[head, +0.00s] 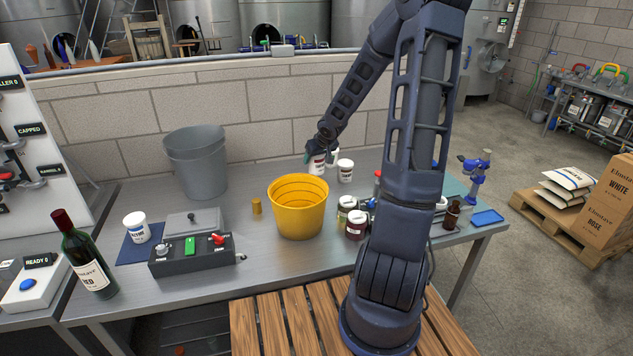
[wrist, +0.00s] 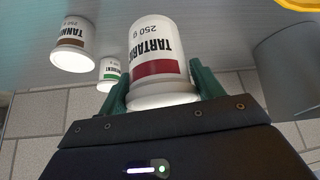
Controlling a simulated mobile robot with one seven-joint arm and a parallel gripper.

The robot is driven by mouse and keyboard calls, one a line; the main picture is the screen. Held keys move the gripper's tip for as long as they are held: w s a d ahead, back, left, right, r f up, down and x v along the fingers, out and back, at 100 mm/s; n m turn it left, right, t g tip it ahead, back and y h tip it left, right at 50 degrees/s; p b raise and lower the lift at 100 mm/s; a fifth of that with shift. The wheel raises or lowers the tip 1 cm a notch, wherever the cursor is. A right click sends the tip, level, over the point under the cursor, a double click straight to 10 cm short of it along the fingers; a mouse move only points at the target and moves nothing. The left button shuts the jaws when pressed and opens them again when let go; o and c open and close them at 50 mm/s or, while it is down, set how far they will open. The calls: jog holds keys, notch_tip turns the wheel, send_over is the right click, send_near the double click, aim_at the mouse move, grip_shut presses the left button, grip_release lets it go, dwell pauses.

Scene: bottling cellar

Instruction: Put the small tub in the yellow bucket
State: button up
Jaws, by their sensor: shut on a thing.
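A white tub with a dark red band (wrist: 157,50), labelled TARTARIC 250 g, is between the two fingers of my gripper (wrist: 160,95) in the wrist view. The fingers are shut on it. In the head view my gripper (head: 317,151) is behind the yellow bucket (head: 299,218), near the wall, with the held tub (head: 316,168) below it. I cannot tell whether the tub touches the table. The bucket stands upright, and its visible inside looks empty. Its rim (wrist: 297,4) shows at the wrist view's top right corner.
A brown-banded tub (head: 345,171) and a smaller green-banded tub (wrist: 109,72) stand close beside the held one. A grey bucket (head: 197,165) is left of the yellow one. Jars (head: 356,224) stand to its right. A white tub (head: 136,228) sits on a blue mat at left.

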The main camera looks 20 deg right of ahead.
aim_at(320, 174)
jog(key=shift+f, duration=5.4)
jog(key=o, duration=1.2)
jog(key=shift+f, duration=0.1)
jog(key=shift+s+d+r, duration=0.1)
jog(key=shift+s+r, duration=0.15)
jog(key=shift+r, duration=0.35)
jog(key=shift+v, duration=5)
jog(key=shift+s+r, duration=0.15)
jog(key=shift+s+r, duration=0.15)
jog(key=shift+r, duration=0.15)
